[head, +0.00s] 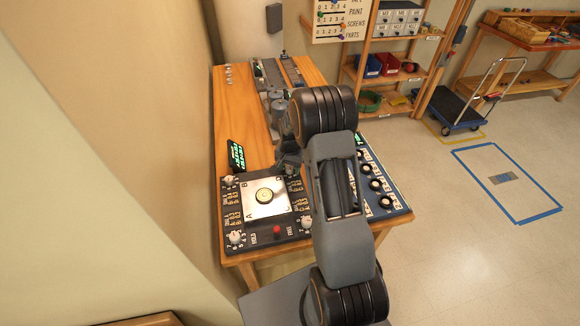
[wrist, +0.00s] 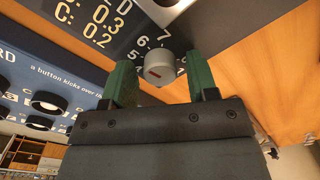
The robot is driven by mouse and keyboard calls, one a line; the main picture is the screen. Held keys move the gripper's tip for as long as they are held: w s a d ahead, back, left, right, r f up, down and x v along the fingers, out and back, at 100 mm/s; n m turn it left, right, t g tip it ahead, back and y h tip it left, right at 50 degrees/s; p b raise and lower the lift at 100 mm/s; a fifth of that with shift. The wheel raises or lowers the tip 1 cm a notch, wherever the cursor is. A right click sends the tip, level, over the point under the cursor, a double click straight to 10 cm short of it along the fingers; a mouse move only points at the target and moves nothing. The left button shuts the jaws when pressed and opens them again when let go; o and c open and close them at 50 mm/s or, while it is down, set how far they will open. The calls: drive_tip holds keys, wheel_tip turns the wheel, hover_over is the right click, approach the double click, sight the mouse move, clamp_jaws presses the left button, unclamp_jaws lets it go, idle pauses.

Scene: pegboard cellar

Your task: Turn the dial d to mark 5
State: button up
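Dial d (wrist: 160,69) is a pale grey round knob with a short red line on its face, beside the printed letter D and the digits 7, 6 and 5 in the wrist view. My gripper (wrist: 160,75) has its two green fingers on either side of the knob, with a small gap showing at each side. It looks open and not closed on the dial. Which mark the dial points to I cannot tell. In the head view my gripper (head: 287,163) is over the far right corner of the dark panel (head: 262,239), and my arm hides dial d there.
The panel also carries white dials at the far left (head: 229,180), near left (head: 235,237) and near right (head: 306,223), a central plate (head: 283,207) and a red button (head: 277,229). A blue board (head: 385,207) with black knobs lies right of it. Bare wooden bench (head: 232,110) shows behind.

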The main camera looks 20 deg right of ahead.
sight(291, 167)
drive_tip(key=c, duration=0.8)
drive_tip(key=shift+f+n+b, duration=0.2)
drive_tip(key=shift+n+b, duration=0.6)
drive_tip(key=n+b, duration=0.1)
drive_tip(key=n, duration=0.2)
drive_tip(key=shift+r, duration=0.2)
drive_tip(key=o, duration=0.9)
drive_tip(key=shift+o, duration=0.2)
drive_tip(key=shift+r, duration=0.15)
wheel_tip(291, 167, up, 14)
drive_tip(key=b, duration=0.1)
drive_tip(key=shift+d+f+b, duration=0.15)
drive_tip(key=shift+f+b, duration=0.05)
drive_tip(key=shift+b, duration=0.2)
